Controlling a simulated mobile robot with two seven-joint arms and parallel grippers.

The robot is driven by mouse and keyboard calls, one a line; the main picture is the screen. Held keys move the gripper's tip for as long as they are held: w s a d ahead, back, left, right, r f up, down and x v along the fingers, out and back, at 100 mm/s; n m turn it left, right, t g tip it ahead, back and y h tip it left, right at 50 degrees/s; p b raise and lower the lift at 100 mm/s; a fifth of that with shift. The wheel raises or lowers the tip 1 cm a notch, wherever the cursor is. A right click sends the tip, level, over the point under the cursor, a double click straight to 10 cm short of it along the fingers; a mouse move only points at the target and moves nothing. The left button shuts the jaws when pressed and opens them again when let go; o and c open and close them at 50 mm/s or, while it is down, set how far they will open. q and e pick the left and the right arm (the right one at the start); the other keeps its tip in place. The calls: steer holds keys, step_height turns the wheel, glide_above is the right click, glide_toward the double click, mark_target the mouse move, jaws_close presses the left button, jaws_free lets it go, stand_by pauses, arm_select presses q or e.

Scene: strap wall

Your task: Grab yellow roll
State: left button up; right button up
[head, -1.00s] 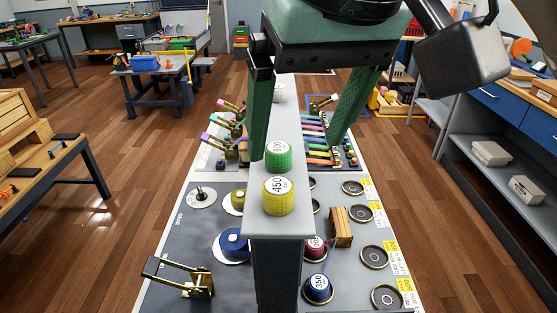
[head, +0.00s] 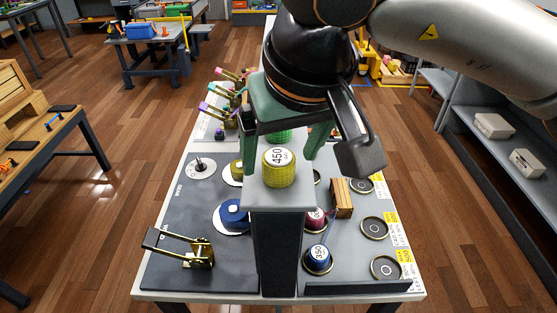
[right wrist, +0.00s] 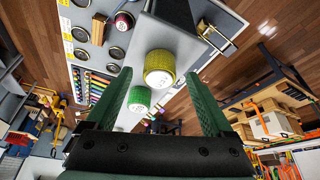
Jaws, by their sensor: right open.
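The yellow roll (head: 280,178), with a white top marked 450, stands upright on the near end of the narrow raised grey wall (head: 262,196). It also shows in the right wrist view (right wrist: 160,57), framed by my fingers. My right gripper (head: 279,160) is open and empty. Its green fingers reach down just behind the yellow roll, one to each side in the picture. I cannot tell whether they touch anything. In the right wrist view my right gripper's fingertips (right wrist: 163,78) are wide apart. My left gripper is not in view.
A green roll (head: 279,137) stands close behind the yellow one, partly hidden by my gripper. Below, a blue roll (head: 234,214) and a brass clamp (head: 196,254) are on the left side. A wooden block (head: 342,198) and a navy roll (head: 318,259) are on the right.

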steer(key=shift+x, duration=0.9)
steer(key=shift+c, duration=0.2)
jaws_close()
